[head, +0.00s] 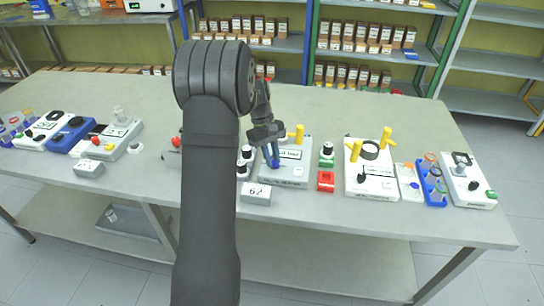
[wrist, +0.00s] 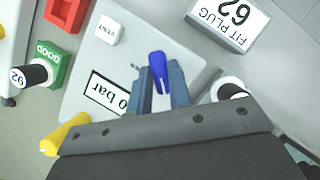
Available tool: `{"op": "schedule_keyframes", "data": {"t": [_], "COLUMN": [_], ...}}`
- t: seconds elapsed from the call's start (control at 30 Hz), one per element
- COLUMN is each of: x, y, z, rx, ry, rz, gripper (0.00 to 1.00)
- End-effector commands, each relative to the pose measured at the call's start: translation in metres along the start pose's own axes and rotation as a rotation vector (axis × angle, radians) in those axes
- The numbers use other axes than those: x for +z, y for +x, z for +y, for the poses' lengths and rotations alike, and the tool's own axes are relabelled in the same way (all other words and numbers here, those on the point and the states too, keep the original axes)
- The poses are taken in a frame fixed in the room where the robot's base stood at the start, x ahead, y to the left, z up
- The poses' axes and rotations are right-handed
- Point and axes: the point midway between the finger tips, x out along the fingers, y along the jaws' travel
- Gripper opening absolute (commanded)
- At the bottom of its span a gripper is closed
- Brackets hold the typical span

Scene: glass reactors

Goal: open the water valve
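A small blue handle (wrist: 157,68) stands on a light grey panel box (wrist: 105,60) with a display that reads upside down, ending in "0 bar". The handle also shows in the head view (head: 275,164), on the front part of the box (head: 297,182). My gripper (wrist: 160,78) is over the box, pointing down, with one finger on each side of the blue handle. It also shows in the head view (head: 270,153). The fingers are close to the handle; I cannot tell whether they press on it.
A grey "FIT PLUG 62" block (head: 256,193) stands in front of the box.

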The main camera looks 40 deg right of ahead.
Motion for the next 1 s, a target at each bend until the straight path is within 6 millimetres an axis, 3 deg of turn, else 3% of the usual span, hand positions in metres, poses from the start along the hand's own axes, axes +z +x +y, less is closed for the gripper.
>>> {"op": "schedule_keyframes", "data": {"t": [0.47,1.0], "x": [-0.0003,0.0004], "y": [-0.0003,-0.0002], "z": [0.0006,0.0038], "rx": [-0.027,-0.199], "ry": [0.062,0.479], "rz": [0.001,0.002], "gripper": [0.00,0.00]}}
